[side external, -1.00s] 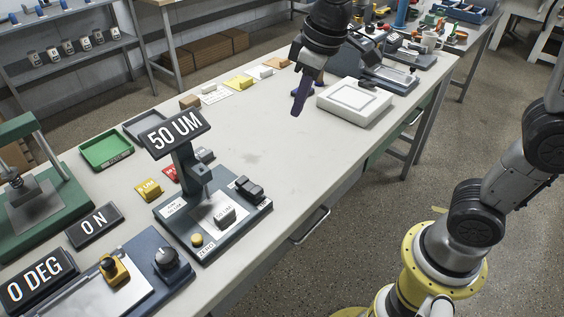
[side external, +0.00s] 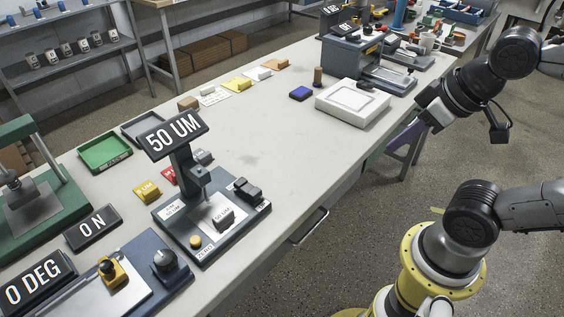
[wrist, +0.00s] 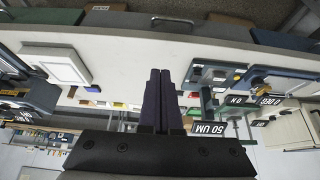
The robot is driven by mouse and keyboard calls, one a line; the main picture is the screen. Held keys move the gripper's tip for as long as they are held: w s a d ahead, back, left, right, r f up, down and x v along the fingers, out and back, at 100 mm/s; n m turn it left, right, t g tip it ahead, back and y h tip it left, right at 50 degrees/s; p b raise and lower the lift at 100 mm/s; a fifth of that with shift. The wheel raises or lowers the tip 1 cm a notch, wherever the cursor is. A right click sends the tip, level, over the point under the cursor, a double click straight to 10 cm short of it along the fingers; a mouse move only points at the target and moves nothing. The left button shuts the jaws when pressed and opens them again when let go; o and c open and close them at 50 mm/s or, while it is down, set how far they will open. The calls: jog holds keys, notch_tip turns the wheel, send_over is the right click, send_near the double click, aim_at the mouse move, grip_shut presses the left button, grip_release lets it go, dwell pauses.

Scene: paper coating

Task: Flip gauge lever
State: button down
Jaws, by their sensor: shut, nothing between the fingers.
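The thickness gauge (side external: 172,215) stands near the front edge of the table, with a display reading "50 UM" on its post. A black lever (side external: 248,191) sits at the right side of its base. A grey block marked 50 UM (side external: 222,217) lies on the gauge's plate, and a yellow ZERO button (side external: 196,241) is at its front. My gripper (side external: 398,140) is off the table's right edge, well away from the gauge. In the wrist view, its purple fingers (wrist: 159,85) are together and empty. The gauge display also shows upside down there (wrist: 209,128).
A white box-like device (side external: 353,103) stands at the far right, with a blue pad (side external: 301,93) beside it. A plate with a black knob (side external: 168,262) is left of the gauge. Green (side external: 104,152) and grey trays lie behind it. The table's middle is clear.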

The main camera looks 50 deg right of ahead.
jog(key=w+r+n, duration=0.6)
jog(key=r+n, duration=0.1)
jog(key=n, duration=0.1)
jog(key=n+g, duration=0.6)
jog(key=n, duration=0.4)
send_over(243, 183)
notch_tip(243, 183, down, 9)
jog(key=shift+s+r, duration=0.1)
jog(key=shift+r, duration=0.15)
notch_tip(243, 183, down, 14)
jog(key=shift+f, duration=0.1)
